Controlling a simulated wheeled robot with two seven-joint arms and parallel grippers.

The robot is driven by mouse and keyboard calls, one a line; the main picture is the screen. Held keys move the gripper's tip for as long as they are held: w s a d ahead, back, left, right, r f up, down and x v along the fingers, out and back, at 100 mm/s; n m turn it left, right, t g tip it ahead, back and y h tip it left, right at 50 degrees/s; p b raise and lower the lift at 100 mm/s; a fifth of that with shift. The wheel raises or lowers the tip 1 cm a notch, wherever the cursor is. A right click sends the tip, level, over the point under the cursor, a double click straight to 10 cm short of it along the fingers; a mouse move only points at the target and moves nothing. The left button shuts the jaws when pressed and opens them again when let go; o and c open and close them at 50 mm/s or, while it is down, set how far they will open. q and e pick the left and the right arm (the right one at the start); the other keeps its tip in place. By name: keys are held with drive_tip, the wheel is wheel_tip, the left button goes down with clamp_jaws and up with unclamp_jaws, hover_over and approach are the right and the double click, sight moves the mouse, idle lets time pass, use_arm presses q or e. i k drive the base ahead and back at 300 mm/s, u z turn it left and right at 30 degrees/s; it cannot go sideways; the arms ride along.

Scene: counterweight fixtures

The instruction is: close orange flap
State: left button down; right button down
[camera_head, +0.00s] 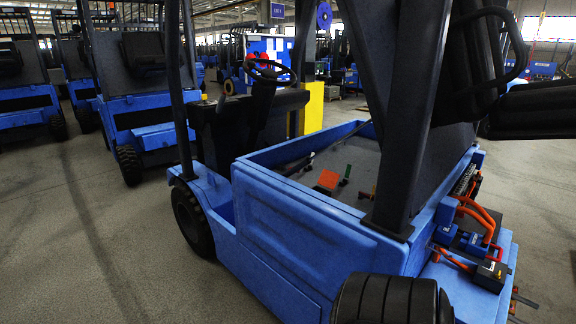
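A small orange piece (328,179), which looks like the orange flap, sits inside the open blue compartment of the near forklift (300,225). Its top face is bright orange, with a darker edge at its front. It is too small to tell whether it stands open or lies shut. Neither of my grippers shows in this view.
A dark slanted post (408,120) rises right of the flap. Orange cables (477,220) and a black box (490,275) sit on the forklift's right end. A black wheel (390,300) is at the bottom. Open floor (90,230) lies to the left.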

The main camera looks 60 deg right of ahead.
sight(329, 179)
drive_tip(key=i, duration=1.55)
drive_tip(key=z, duration=3.55)
